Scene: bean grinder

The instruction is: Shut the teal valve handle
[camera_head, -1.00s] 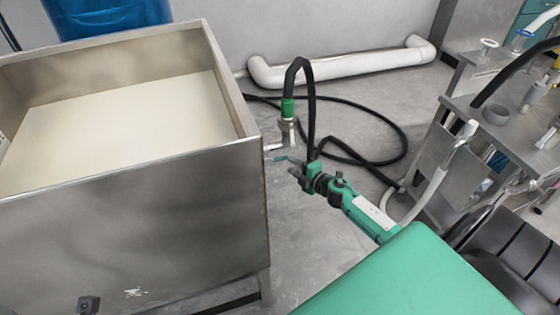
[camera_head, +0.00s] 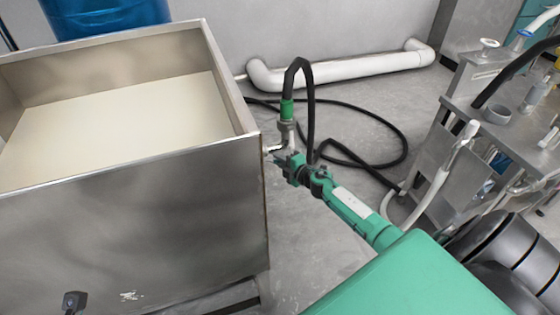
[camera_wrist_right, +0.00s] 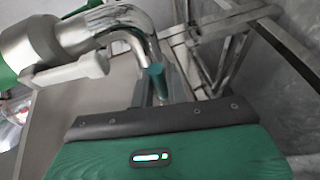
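The teal valve handle (camera_wrist_right: 157,78) shows in the right wrist view just below a shiny metal pipe elbow (camera_wrist_right: 122,18). In the head view my right gripper (camera_head: 283,162) is at the valve by the right side of the steel tank, and the handle is mostly hidden there. In the wrist view the handle lies at the grey fingers, seemingly between them. I cannot tell whether they press on it. The valve's metal fitting (camera_head: 287,133) stands above the gripper. My left gripper is not recognisable in view.
The steel tank (camera_head: 150,215), with pale contents, fills the left. A black hose (camera_head: 310,110) rises from a green connector (camera_head: 287,108) and loops over the floor. A white pipe (camera_head: 340,72) runs along the wall. A metal cart (camera_head: 460,105) stands at right.

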